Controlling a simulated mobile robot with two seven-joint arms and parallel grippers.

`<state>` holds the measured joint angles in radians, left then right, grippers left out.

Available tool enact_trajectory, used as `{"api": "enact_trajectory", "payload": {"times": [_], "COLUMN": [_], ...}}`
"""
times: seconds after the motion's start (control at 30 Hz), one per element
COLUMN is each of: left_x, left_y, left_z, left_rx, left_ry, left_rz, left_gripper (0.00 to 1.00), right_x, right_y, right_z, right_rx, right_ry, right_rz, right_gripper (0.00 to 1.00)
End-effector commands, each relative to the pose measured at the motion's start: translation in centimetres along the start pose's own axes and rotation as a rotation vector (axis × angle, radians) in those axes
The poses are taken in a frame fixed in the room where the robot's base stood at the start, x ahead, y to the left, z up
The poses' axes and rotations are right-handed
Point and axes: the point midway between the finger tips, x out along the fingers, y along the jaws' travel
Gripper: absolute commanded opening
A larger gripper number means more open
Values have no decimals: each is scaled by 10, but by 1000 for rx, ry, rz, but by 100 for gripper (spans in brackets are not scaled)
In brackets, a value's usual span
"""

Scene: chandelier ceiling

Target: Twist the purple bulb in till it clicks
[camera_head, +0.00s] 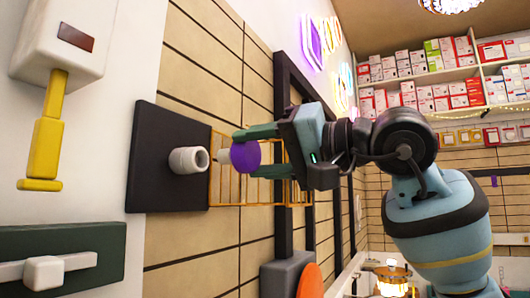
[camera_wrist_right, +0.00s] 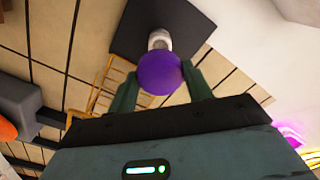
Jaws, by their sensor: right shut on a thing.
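The purple bulb (camera_head: 246,155) is held between the green fingers of my right gripper (camera_head: 250,152), with its pale base pointing left. A white round socket (camera_head: 188,160) sticks out from a black square plate (camera_head: 160,190) on the wall. In the head view a small gap shows between the bulb's base and the socket's open mouth. In the right wrist view the bulb (camera_wrist_right: 160,73) sits between the fingertips (camera_wrist_right: 163,88) and covers part of the socket (camera_wrist_right: 159,40) on the black plate (camera_wrist_right: 195,18). My left gripper does not show.
A white box with a yellow lever (camera_head: 46,135) hangs at upper left. A dark panel with a white slider (camera_head: 44,272) is below it. An orange wire rack (camera_head: 228,190) is behind the bulb. A grey block with an orange disc (camera_head: 309,281) is low in the middle.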

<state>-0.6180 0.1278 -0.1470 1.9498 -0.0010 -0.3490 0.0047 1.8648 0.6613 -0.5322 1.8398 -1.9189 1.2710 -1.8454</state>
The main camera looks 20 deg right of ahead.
Motion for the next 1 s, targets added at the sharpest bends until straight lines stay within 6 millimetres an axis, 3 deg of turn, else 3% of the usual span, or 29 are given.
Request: {"api": "enact_trajectory", "payload": {"times": [1.0], "left_x": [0], "left_y": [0], "left_z": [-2], "left_rx": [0], "left_ry": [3], "left_rz": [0], "left_gripper": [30], "right_x": [53], "right_y": [0], "right_z": [0], "right_rx": [0], "right_ry": [-1], "right_rz": [-1], "right_gripper": [28]}}
